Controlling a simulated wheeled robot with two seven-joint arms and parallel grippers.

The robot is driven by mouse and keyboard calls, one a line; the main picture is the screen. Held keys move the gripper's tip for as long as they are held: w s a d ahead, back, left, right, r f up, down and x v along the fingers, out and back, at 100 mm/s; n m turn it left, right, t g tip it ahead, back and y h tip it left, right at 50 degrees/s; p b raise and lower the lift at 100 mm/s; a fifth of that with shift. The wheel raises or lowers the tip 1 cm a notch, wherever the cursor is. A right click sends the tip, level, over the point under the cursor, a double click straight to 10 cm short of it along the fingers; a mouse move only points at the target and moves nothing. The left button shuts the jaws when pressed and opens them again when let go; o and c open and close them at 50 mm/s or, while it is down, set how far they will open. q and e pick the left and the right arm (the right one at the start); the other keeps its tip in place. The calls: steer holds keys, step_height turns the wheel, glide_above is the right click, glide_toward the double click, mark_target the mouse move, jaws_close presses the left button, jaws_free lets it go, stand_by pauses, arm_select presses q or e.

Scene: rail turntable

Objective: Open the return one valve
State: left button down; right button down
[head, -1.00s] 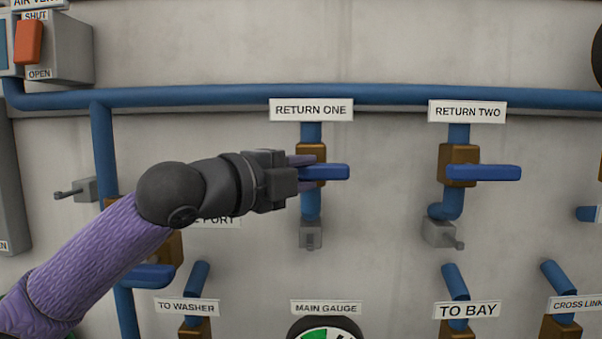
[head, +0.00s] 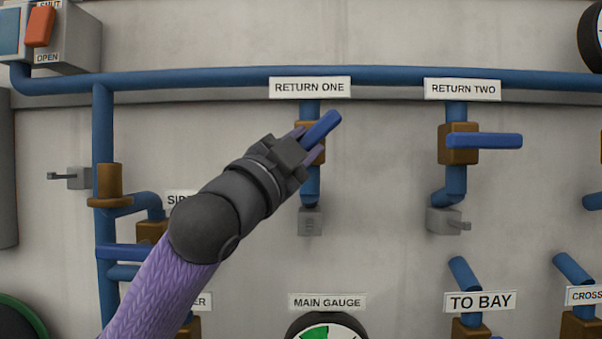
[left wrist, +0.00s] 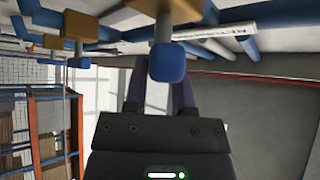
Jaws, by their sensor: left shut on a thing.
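The return one valve has a brown body (head: 302,143) on a short vertical blue pipe, under the label RETURN ONE (head: 310,87). Its blue lever handle (head: 324,127) is tilted, its free end pointing up and right. My left gripper (head: 309,145) is shut on this handle, with one purple finger on each side of it. In the left wrist view the blue handle end (left wrist: 167,64) shows between the two fingers (left wrist: 160,90). Part of the valve body is hidden behind the gripper. My right gripper is not in view.
The return two valve (head: 458,143) stands to the right, its blue handle (head: 485,140) level. A blue main pipe (head: 220,79) runs above. The main gauge (head: 327,328) is below. A red switch (head: 40,27) is at upper left. The wall between the two return valves is bare.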

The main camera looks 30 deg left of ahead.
arm_select(q)
steer(key=shift+w+d+f+n+t+y+b, duration=0.1)
steer(key=shift+n+t+y+b, duration=0.35)
steer(key=shift+n+y+b, duration=1.05)
steer(key=shift+d+f+n+t+y+b, duration=0.15)
steer(key=shift+n+t+y+b, duration=0.25)
steer(key=shift+n+y, duration=2.1)
steer(key=shift+w+d+n+t+y+b, duration=0.1)
steer(key=shift+n+t+y+b, duration=0.35)
steer(key=shift+n+y+b, duration=1.4)
steer(key=shift+n+p, duration=0.9)
steer(key=shift+n, duration=0.15)
steer(key=shift+c, duration=2.2)
jaws_free()
